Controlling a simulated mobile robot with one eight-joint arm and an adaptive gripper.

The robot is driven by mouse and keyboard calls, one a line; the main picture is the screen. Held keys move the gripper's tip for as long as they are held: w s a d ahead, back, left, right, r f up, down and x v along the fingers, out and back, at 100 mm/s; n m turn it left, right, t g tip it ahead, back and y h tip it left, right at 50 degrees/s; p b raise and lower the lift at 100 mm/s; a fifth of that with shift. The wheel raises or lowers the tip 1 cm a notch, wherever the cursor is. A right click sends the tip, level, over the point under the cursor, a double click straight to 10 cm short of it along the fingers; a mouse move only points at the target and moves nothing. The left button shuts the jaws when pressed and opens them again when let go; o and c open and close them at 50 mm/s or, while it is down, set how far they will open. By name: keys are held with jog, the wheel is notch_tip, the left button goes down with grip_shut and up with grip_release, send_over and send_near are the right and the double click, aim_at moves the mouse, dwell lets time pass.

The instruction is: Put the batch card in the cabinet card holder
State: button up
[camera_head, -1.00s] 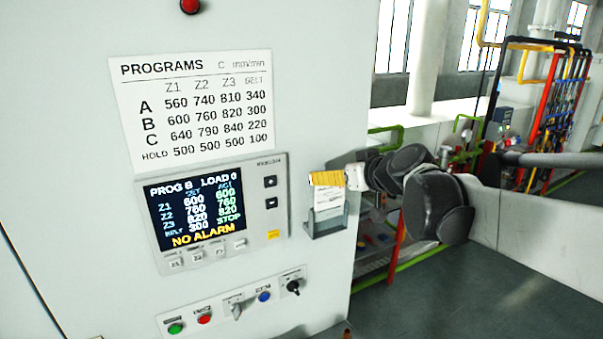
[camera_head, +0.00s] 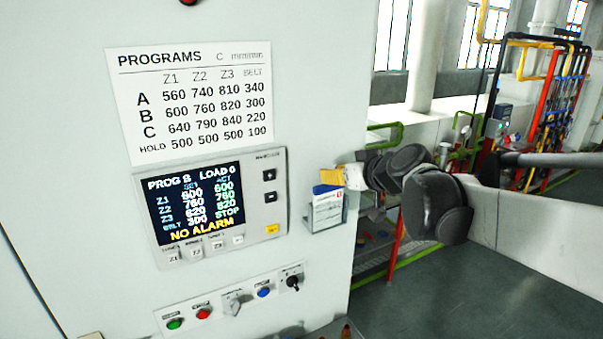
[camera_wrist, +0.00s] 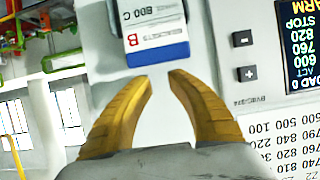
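The batch card (camera_head: 327,208) is white with a blue top strip. It sits upright in the grey card holder (camera_head: 309,222) on the right side of the cabinet face. My gripper (camera_head: 329,176) is just above the card's top edge in the head view. In the wrist view the yellow fingers of my gripper (camera_wrist: 160,77) are apart, with nothing between them and a small gap to the card's blue edge. The card's lower part is hidden by the holder.
The control panel (camera_head: 271,172) and a row of buttons (camera_head: 234,301) are left of and below the holder. The programs sheet (camera_head: 190,105) is above the panel. Right of the cabinet are a green rail (camera_head: 385,134), pipes and open floor (camera_head: 480,290).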

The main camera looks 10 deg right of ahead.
jog(key=v, duration=1.2)
jog(key=shift+a, duration=0.1)
jog(key=s+a+f+m+g+h+b, duration=0.1)
jog(key=s+f+g+b, duration=0.1)
jog(key=s+f+b, duration=0.4)
jog(key=s+a+f+m+g+h+b, duration=0.1)
jog(key=s+f+b, duration=0.5)
jog(key=f+b, duration=1)
jog(key=s+a+f+m+g+h+b, duration=0.1)
jog(key=s+f+b, duration=0.6)
jog(key=f, duration=2.4)
jog(key=g+h+b, duration=0.1)
jog(key=b, duration=0.3)
jog(key=shift+a+f+m+g, duration=0.2)
jog(key=shift+f+m+g, duration=0.1)
jog(key=shift+g, duration=0.1)
grip_shut()
